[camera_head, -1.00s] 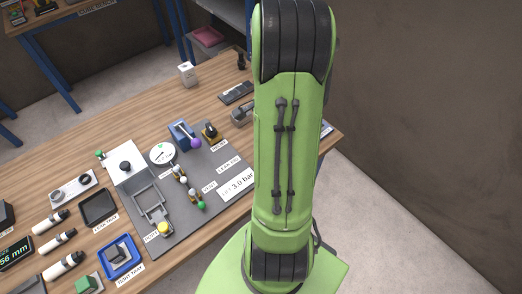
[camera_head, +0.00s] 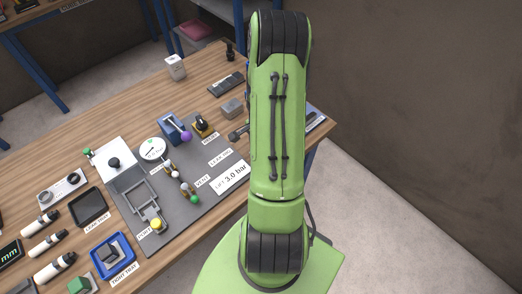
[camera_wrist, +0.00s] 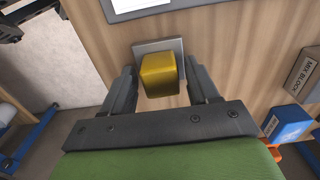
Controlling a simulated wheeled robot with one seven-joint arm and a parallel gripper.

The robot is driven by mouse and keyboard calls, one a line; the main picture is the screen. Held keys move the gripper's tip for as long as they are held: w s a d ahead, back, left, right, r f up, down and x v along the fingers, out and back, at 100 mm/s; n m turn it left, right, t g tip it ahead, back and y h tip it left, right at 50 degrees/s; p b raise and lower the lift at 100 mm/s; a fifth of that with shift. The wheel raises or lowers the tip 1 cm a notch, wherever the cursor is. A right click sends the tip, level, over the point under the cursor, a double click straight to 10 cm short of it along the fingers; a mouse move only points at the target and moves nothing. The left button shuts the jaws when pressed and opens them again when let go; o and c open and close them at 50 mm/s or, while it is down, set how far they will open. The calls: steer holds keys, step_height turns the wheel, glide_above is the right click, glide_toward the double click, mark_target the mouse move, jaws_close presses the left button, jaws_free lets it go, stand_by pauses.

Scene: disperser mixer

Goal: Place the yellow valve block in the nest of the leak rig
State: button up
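The yellow valve block (camera_wrist: 160,75) shows in the wrist view, in front of a grey square plate (camera_wrist: 172,45) on the wooden surface. My gripper (camera_wrist: 160,82) is open, with one finger on each side of the block and a visible gap on both sides. I cannot tell how high the fingertips are over the wood. In the head view the leak rig (camera_head: 190,218) is a grey base plate with a grey frame-like nest (camera_head: 139,196) at its left, in which no yellow block shows. My gripper and the block are hidden in the head view.
A white block with a black knob (camera_head: 114,162), a dial gauge (camera_head: 153,149) and a blue clamp (camera_head: 173,130) with a purple knob stand around the nest. A blue tray (camera_head: 114,257) lies at the front left. A blue box (camera_wrist: 287,123) is right of my gripper.

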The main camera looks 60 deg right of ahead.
jaws_close()
step_height(320, 180, up, 10)
steer(key=shift+r+p, duration=0.1)
steer(key=shift+p, duration=0.5)
